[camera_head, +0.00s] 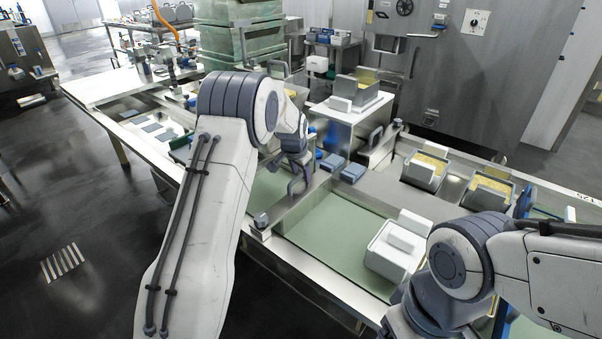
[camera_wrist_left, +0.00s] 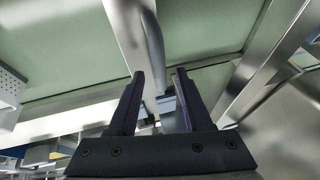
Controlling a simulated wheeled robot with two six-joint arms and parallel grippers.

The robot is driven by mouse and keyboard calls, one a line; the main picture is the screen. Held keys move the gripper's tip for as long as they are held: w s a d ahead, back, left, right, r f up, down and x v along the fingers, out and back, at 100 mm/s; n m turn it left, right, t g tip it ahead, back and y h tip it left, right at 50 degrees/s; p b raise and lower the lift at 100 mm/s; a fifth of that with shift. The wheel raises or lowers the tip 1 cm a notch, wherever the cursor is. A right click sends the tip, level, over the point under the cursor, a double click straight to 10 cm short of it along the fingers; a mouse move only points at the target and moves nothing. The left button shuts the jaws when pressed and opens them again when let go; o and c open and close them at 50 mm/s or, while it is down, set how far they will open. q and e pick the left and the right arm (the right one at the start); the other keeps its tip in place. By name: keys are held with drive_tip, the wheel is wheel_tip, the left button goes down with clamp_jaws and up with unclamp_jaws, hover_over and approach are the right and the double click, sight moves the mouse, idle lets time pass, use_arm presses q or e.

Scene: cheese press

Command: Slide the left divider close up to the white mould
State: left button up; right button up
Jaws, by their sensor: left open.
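The white mould (camera_head: 388,258) sits on the green mat at the right front of the table, with a lid-like block on top. The left divider (camera_head: 290,213) is a metal bar lying across the table to the left of the mould, with a wide strip of bare green mat between them. My left gripper (camera_head: 299,183) is open above the divider. In the left wrist view my left gripper (camera_wrist_left: 160,76) has its fingers apart, and the divider (camera_wrist_left: 128,32) runs toward the gap between them; I cannot tell whether they touch it. My right gripper is not in view.
The green mat (camera_head: 328,238) between divider and mould is clear. Blue-grey blocks (camera_head: 353,172) stand behind the divider. Metal moulds with yellow contents (camera_head: 424,171) stand at the back right. My right arm covers the lower right corner.

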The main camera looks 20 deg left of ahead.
use_arm(q)
clamp_jaws()
idle(1.4)
